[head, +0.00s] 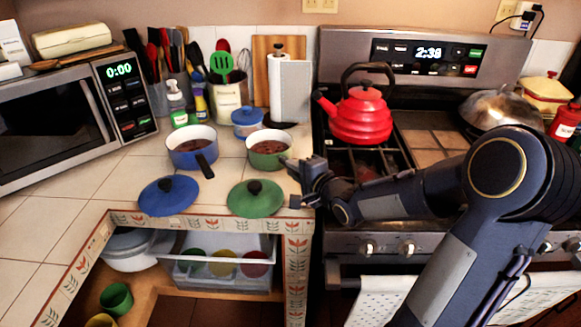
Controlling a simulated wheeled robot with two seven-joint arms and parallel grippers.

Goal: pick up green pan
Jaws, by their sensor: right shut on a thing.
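The green pan (268,153) stands upright on the tiled counter, with dark red-brown contents inside. My right gripper (297,171) is at the pan's right side, shut on its handle, which the gripper mostly hides. The green lid (255,199) with a black knob lies apart on the counter in front of the pan. My left gripper is out of view.
A blue pan (192,151) stands left of the green one, with a blue lid (168,196) in front. A blue lidded pot (247,123) and paper towel roll (290,90) stand behind. A red kettle (361,115) is on the stove at right.

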